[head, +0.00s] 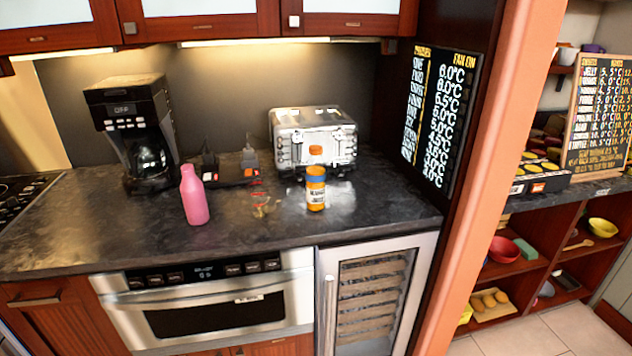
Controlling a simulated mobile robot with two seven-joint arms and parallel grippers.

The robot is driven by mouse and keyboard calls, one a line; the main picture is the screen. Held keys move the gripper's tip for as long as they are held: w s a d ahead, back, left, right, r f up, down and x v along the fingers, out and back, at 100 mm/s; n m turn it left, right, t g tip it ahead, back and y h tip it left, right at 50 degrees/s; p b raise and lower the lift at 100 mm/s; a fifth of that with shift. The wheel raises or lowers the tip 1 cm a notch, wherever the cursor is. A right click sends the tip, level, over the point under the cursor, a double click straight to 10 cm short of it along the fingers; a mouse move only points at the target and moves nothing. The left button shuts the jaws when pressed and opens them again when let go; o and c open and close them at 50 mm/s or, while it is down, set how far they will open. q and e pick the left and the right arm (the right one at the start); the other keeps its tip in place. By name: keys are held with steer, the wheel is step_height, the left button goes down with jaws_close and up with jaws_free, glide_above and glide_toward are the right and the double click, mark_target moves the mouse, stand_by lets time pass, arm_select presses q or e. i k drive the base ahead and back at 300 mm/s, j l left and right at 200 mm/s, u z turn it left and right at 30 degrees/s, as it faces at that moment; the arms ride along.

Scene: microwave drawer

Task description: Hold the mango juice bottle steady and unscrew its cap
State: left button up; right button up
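I cannot tell whether this piece is a cap or part of the toaster. The lettering on the label is too small to read. Neither of my grippers is in view, and nothing touches the bottle.
A pink bottle (194,196) stands to the left. A thin red and yellow item (262,204) lies between the bottles. The toaster (313,138) is behind, the coffee maker (135,130) at back left. The counter (120,240) is clear in front. A wall (505,180) bounds the right.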

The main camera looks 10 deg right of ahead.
mark_target(315, 167)
steer(key=i+l+u, duration=0.15)
steer(key=l, duration=0.25)
steer(key=i+l+u, duration=0.15)
steer(key=l, duration=0.3)
steer(key=i+l+u, duration=0.15)
steer(key=l, duration=0.3)
steer(key=l+u, duration=0.15)
steer(key=l, duration=0.3)
